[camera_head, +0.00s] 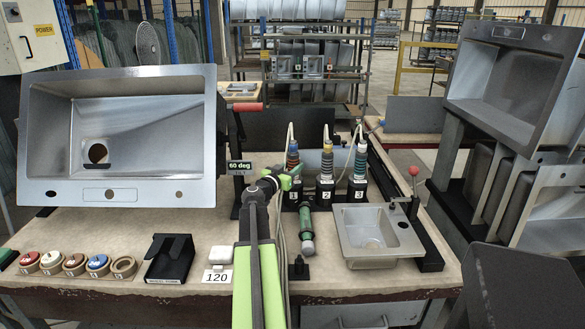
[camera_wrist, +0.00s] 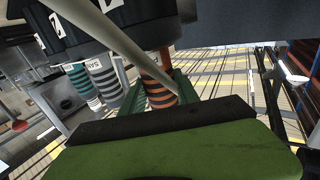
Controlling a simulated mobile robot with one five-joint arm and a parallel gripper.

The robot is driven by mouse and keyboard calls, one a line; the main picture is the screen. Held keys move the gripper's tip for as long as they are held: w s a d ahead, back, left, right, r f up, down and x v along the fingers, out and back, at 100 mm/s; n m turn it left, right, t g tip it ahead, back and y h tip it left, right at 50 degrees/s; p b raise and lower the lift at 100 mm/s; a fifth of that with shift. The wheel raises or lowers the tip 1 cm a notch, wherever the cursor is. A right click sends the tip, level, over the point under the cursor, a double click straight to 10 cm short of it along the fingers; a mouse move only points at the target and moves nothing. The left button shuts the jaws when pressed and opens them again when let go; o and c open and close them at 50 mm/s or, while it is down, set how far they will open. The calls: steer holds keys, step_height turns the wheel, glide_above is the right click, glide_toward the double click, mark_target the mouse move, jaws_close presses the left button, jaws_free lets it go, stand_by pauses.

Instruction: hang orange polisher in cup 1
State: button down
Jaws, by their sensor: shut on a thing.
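The orange polisher (camera_head: 292,157), with orange and dark bands, is upright at cup 1 (camera_head: 290,197), the leftmost of three black cups. How deep it sits in the cup is unclear. My gripper (camera_head: 285,180) is at its lower left and shut on it; the gripper's green part and arm partly hide the cup. In the wrist view the orange-banded polisher (camera_wrist: 158,86) shows just beyond a dark jaw edge (camera_wrist: 165,120). The contact itself is hidden.
Cup 2 (camera_head: 325,194) and cup 3 (camera_head: 357,193) hold other polishers close on the right. A green tool (camera_head: 307,230) is in front of the cups. A small sink (camera_head: 350,252) stands to its right. A large tilted sink (camera_head: 45,135) is at the left.

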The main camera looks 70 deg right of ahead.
steer(key=c, duration=0.8)
jaws_free()
steer(key=shift+c, duration=0.2)
